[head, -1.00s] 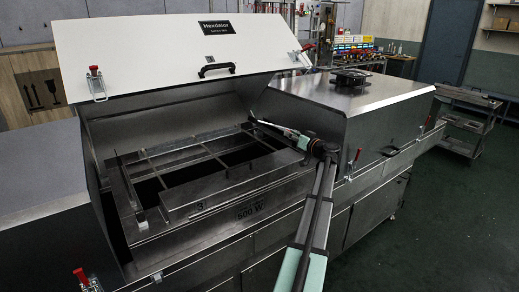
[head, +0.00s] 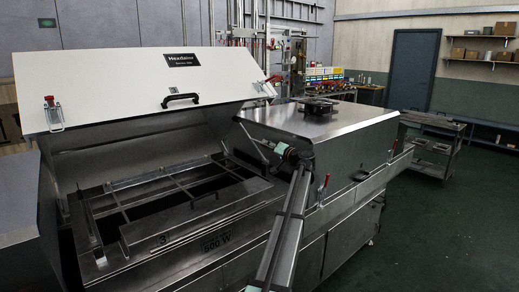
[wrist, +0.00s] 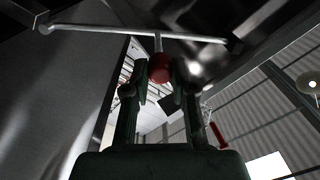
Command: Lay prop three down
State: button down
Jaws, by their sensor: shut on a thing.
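Prop three shows in the wrist view as a grey T-shaped rod (wrist: 115,32) with a red ball grip (wrist: 159,68). My gripper (wrist: 159,72) is shut on this ball, and the crossbar lies beyond the fingertips. In the head view my gripper (head: 262,142) is beside the right end of the open dryer section, near the neighbouring closed hood. The prop is too small and dark there to trace fully, and I cannot tell what its ends touch. The white lid (head: 110,80) stands raised and tilted above the section marked 3 (head: 163,239).
The framed opening (head: 150,205) under the lid has a metal grid and dark gaps. A closed steel hood (head: 330,122) stands right of my gripper, with red-handled latches (head: 322,188) on its front. A cart (head: 435,140) stands at the right; the green floor (head: 450,230) is clear.

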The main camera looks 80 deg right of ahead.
jog(key=c, duration=0.9)
grip_release()
jog(key=shift+w, duration=0.1)
jog(key=shift+c, duration=0.2)
jog(key=v, duration=1.2)
jog(key=shift+f, duration=0.1)
